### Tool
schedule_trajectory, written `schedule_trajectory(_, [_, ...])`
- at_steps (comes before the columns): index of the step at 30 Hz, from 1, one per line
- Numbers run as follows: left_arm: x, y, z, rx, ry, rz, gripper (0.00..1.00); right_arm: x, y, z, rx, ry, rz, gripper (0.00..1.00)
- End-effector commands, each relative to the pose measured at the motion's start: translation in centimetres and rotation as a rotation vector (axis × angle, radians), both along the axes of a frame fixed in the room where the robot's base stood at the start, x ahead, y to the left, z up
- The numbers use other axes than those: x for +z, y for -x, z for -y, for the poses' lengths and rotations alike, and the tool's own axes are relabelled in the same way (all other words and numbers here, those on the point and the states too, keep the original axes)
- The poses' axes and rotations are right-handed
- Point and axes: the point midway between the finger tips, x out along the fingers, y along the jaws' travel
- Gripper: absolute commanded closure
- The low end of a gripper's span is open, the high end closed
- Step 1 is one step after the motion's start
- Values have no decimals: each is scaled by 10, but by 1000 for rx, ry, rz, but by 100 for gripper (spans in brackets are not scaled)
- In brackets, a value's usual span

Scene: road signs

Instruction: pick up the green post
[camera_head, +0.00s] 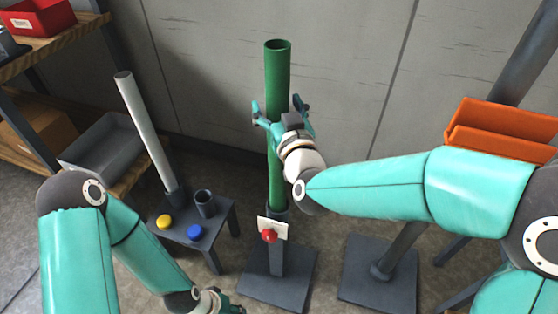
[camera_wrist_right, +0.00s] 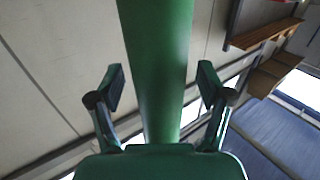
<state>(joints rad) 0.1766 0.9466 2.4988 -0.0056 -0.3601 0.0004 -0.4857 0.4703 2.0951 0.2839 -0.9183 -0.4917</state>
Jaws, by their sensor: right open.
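The green post (camera_head: 277,75) is a hollow tube standing upright in a dark holder on a square base, in the middle of the head view. My right gripper (camera_head: 278,110) is at the post's mid-height, with one finger on each side of it. In the right wrist view the post (camera_wrist_right: 158,60) runs between the two fingers of the right gripper (camera_wrist_right: 160,90), which are open with a gap on each side. My left gripper (camera_head: 228,305) is low at the bottom edge, partly cut off, and its fingers do not show clearly.
A white-grey post (camera_head: 145,130) stands in a small dark table (camera_head: 222,232) with yellow and blue buttons. A red knob (camera_head: 269,236) and a white label are on the green post's stand. An orange bin (camera_head: 500,128) is at right, shelves at left. A wall stands close behind.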

Motion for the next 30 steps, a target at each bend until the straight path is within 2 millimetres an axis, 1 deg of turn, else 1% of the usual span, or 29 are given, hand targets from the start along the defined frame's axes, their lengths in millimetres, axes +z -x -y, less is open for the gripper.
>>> schedule_trajectory(1, [0,0,0,0,0,0,60,0,0,0,0,0,0,24])
schedule_trajectory(2, [0,0,0,0,0,0,60,0,0,0,0,0,0,29])
schedule_trajectory(12, [0,0,0,0,0,0,60,0,0,1,-1,0,0,85])
schedule_trajectory(15, [0,0,0,0,0,0,60,0,0,1,-1,0,0,100])
schedule_trajectory(30, [1,0,0,0,0,0,60,7,0,1,-3,-3,6,100])
